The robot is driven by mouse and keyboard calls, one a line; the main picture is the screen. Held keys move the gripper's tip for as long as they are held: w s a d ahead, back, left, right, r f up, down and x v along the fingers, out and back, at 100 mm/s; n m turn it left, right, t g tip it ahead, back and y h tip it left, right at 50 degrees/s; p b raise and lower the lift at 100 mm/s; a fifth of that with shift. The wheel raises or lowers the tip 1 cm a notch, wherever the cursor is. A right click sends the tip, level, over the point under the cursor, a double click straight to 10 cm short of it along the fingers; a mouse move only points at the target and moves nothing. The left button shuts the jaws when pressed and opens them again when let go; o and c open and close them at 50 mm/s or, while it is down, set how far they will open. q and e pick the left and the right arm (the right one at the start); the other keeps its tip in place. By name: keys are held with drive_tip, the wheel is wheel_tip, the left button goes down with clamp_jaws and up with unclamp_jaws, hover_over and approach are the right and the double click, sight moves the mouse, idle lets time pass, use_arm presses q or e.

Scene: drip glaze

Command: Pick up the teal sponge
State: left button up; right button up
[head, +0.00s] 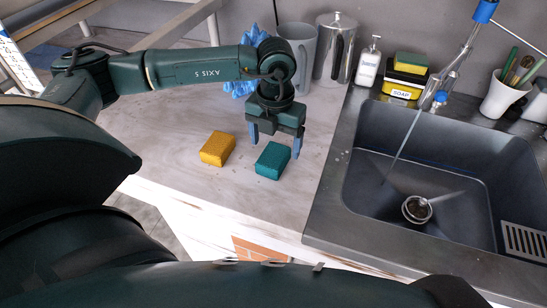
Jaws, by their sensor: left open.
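The teal sponge (272,160) lies flat on the pale countertop (200,187), left of the sink. My left gripper (275,141) points down just behind and over the teal sponge. Its blue fingers are apart, one on each side of the sponge's far part, and nothing is held between them. I cannot tell exactly how high the fingertips are above the counter. A yellow sponge (217,149) lies a short way left of the teal one. My right gripper is not in view.
The metal sink (345,215) with a running tap stands on the right. Behind the gripper are a grey pitcher (299,45), a steel jug (335,50), blue gloves (240,88), a soap bottle (368,62) and a soap box (403,82). The counter's front-left is clear.

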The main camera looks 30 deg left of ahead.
sight(274, 153)
use_arm(q)
drive_tip(key=shift+w+a+f+p, duration=0.15)
drive_tip(key=shift+f+p, duration=0.15)
drive_tip(key=shift+f, duration=1)
drive_tip(key=shift+w+a+f+p, duration=0.15)
drive_tip(key=shift+f+p, duration=0.15)
drive_tip(key=shift+f, duration=1)
drive_tip(key=c, duration=1.1)
